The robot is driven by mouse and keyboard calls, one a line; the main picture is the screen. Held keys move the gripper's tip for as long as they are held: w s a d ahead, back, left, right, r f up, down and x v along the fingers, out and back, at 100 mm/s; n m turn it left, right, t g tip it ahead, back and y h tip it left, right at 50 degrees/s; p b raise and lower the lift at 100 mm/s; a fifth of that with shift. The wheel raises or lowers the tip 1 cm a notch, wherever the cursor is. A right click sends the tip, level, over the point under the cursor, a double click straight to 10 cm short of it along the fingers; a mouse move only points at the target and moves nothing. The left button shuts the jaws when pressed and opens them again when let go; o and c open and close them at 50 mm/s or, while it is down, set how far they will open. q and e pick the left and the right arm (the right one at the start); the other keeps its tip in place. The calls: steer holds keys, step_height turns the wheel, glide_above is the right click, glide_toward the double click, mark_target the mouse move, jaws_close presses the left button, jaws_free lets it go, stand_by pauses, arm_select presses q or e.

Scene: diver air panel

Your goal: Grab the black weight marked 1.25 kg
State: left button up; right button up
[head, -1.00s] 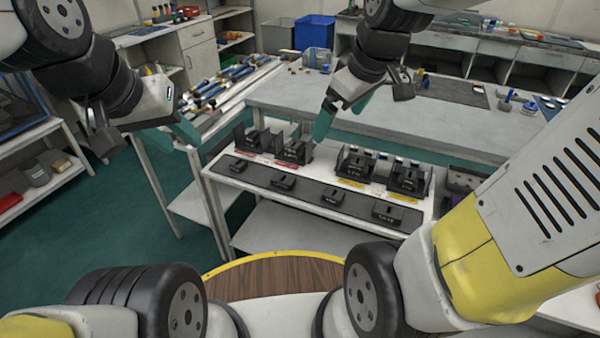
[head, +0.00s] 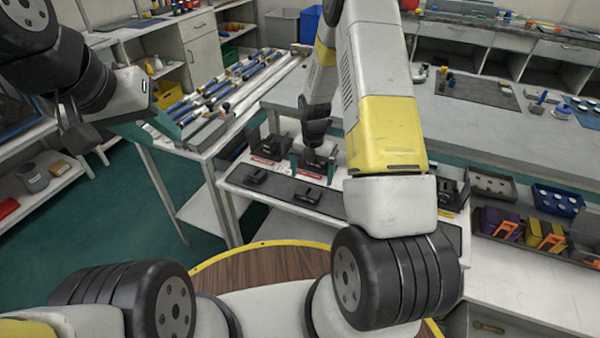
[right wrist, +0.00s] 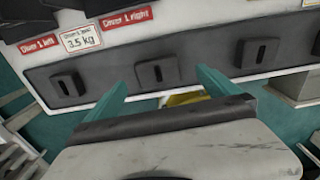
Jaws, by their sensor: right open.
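Black block-shaped weights lie in a row on a dark mat (head: 282,190); none of their markings is legible. In the head view, one weight (head: 256,175) is at the left and another (head: 308,195) is right of it; my right arm hides the rest of the row. In the right wrist view, a weight (right wrist: 157,72) shows just beyond and between the fingertips, another (right wrist: 67,85) is at left and a third (right wrist: 260,53) at right. My right gripper (head: 314,164) is open and empty above the row. My left gripper (head: 160,126) hangs at left, away from the weights; its opening is unclear.
Black holders (head: 270,148) stand behind the mat. Red labels (right wrist: 127,18) and a white 3.5 kg card (right wrist: 80,38) lie between. Trays with orange and purple items (head: 545,235) are at right. A long grey bench (head: 450,125) stands behind.

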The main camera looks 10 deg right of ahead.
mark_target(309, 190)
steer(key=f, duration=0.3)
steer(key=a+f, duration=0.1)
steer(key=f, duration=0.1)
steer(key=shift+s+f, duration=0.3)
steer(key=shift+f, duration=0.5)
steer(key=shift+w, duration=0.1)
steer(key=c, duration=2.1)
